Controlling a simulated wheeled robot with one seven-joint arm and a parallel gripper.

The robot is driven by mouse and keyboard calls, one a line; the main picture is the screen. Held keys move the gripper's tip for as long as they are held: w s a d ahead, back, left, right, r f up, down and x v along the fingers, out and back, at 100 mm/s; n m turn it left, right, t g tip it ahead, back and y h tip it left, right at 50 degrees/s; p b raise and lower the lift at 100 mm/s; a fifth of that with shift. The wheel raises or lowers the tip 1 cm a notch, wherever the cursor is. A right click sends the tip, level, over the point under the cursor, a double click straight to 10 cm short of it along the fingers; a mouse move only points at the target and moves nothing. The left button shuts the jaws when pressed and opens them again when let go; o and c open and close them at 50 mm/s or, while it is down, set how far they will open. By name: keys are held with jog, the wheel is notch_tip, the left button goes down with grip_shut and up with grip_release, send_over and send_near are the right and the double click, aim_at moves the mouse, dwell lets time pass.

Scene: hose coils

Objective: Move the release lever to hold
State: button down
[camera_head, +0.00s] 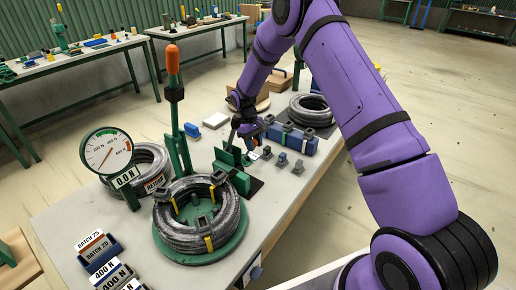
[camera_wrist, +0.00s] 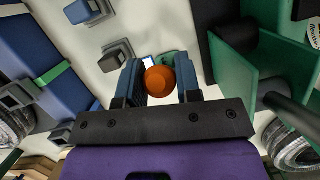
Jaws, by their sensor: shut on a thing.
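In the wrist view, an orange ball knob (camera_wrist: 160,81), which I take to be the release lever's, sits between the two blue fingers of my gripper (camera_wrist: 160,85). The gripper is shut on it. In the head view, my gripper (camera_head: 256,132) is low over the bench, beside a green bracket (camera_head: 238,180) with a dark lever rising from it. The knob's link to that lever is hidden by my gripper and arm. The lever's marked positions cannot be read. The green bracket's plates (camera_wrist: 258,85) also show at the right of the wrist view.
A gauge (camera_head: 107,152) shows 0.0 N. A blue box (camera_head: 302,142) and another coil (camera_head: 311,110) stand farther back. Labelled blocks (camera_head: 103,255) lie at the front left.

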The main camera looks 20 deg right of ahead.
jog(key=shift+w+a+r+g+h, duration=0.2)
jog(key=shift+w+a+g+h, duration=0.15)
jog(key=shift+w+g, duration=0.2)
jog(key=shift+w+a+r+g+h, duration=0.2)
jog(key=shift+w+a+g+h, duration=0.15)
jog(key=shift+w+g, duration=0.2)
jog(key=shift+w+a+r, duration=0.15)
jog(key=shift+w+a, duration=0.25)
jog(key=shift+w, duration=0.2)
jog(key=shift+w+a+r, duration=0.15)
jog(key=shift+w+a, duration=0.2)
jog(key=shift+w, duration=0.25)
jog(key=shift+w+a+r, duration=0.1)
jog(key=c, duration=0.8)
grip_release()
jog(key=v, duration=1)
jog(key=shift+r, duration=0.25)
jog(key=shift+w+r, duration=0.1)
